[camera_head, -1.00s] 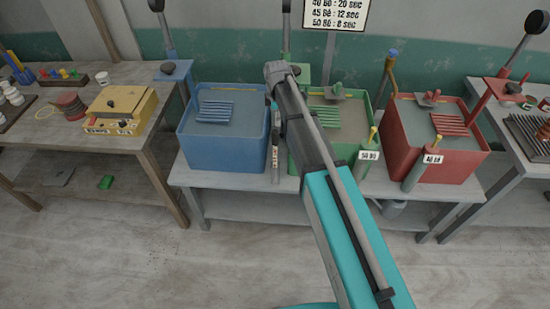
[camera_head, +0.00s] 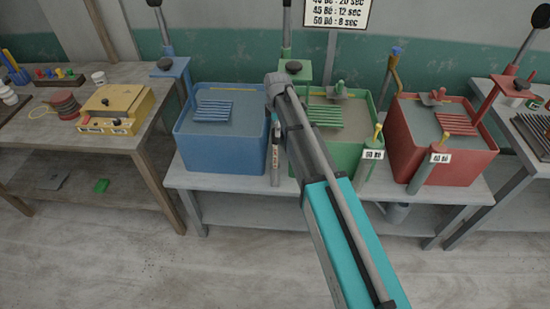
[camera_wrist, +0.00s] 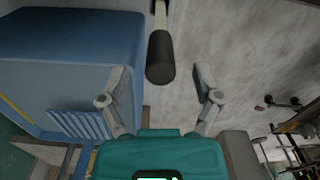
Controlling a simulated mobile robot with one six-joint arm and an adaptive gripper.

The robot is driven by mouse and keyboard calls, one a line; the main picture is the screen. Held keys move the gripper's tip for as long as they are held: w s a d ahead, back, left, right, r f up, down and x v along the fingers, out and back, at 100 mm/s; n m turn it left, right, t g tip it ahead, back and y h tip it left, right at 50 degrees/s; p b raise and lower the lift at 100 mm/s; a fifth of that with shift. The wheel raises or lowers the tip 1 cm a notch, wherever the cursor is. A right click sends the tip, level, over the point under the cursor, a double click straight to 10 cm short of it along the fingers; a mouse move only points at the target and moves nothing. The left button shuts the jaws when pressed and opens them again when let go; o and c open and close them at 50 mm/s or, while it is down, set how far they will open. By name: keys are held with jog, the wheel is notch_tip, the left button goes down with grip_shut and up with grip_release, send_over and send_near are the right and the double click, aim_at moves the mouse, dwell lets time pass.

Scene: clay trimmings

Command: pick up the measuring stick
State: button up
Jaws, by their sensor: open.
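The measuring stick appears to be the dark cylindrical grip (camera_wrist: 160,57) on a paler stem in the wrist view. My gripper (camera_wrist: 164,78) is open, with one finger on each side of the line of that grip. The grip looks to be just beyond the fingertips, and no contact is visible. In the head view my arm's end hangs between the blue and green tanks. A slim grey upright piece (camera_head: 275,170) shows below it, beside the blue tank. My arm partly hides this area, and the fingers are too small to make out there.
The blue tank (camera_head: 222,155) is close on the left, the green tank (camera_head: 345,155) on the right, and the red tank (camera_head: 455,165) farther right. Grey tubes with yellow tops (camera_head: 368,170) stand at the front. A wooden table (camera_head: 60,125) is at left. The floor in front is clear.

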dwell(0.4)
jog(key=shift+a+f+b, duration=0.2)
jog(key=shift+f+b, duration=2.4)
grip_shut()
